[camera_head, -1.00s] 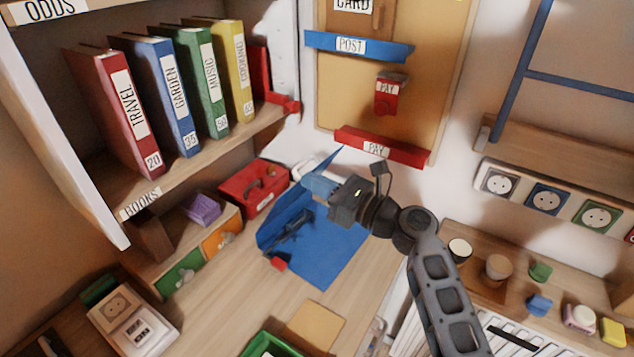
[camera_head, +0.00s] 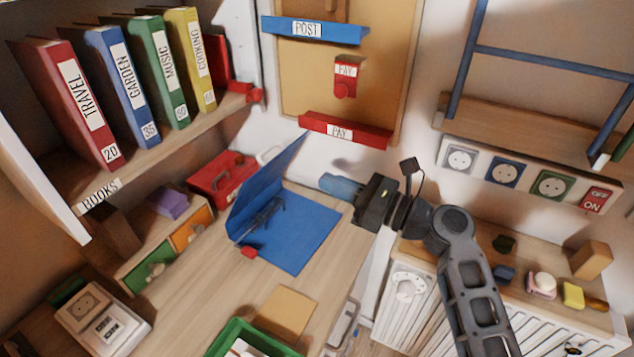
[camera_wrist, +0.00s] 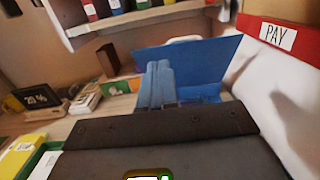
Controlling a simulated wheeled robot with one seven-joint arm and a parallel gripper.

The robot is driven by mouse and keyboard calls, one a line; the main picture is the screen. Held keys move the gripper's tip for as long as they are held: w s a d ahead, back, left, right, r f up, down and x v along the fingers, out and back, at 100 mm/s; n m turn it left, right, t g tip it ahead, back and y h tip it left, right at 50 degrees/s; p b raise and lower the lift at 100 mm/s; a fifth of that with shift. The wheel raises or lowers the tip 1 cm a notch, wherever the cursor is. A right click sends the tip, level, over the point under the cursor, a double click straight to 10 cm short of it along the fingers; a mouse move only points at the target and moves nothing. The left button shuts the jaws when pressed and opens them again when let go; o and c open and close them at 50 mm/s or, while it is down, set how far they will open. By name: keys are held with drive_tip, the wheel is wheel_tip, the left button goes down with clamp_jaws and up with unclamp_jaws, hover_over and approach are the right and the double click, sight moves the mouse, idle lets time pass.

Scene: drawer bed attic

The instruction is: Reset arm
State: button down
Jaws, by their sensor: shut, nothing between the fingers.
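My gripper (camera_head: 326,183) is in the middle of the camera_head view, above the desk and to the right of the open blue folder (camera_head: 309,234). Its blue fingers point left and are closed together with nothing between them. In the wrist view the fingers (camera_wrist: 158,70) stand upright side by side, with the blue folder (camera_wrist: 196,58) behind them. My arm reaches in from the lower right. The gripper appears apart from the folder and the wall.
Red PAY tray (camera_head: 346,131) and blue POST shelf (camera_head: 314,28) are on the wall board. A red box (camera_head: 208,183) stands behind the folder. A green bin (camera_head: 222,340) is at the front. A socket panel (camera_head: 527,176) and a side shelf with small items are right.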

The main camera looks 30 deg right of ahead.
drive_tip(key=shift+s+d+r, duration=0.1)
drive_tip(key=shift+s+d, duration=0.15)
drive_tip(key=shift+s, duration=0.1)
drive_tip(key=s+f+n+g+h, duration=0.2)
drive_tip(key=s+f+n+h, duration=0.5)
drive_tip(key=s+f, duration=0.8)
drive_tip(key=s+r+n+h, duration=0.2)
drive_tip(key=s+n+h, duration=0.2)
drive_tip(key=s+n, duration=0.7)
drive_tip(key=s+a+r+n+t, duration=0.1)
drive_tip(key=s+a+r+n, duration=0.2)
drive_tip(key=s+r+n, duration=0.8)
drive_tip(key=v, duration=0.4)
drive_tip(key=shift+s+d, duration=0.1)
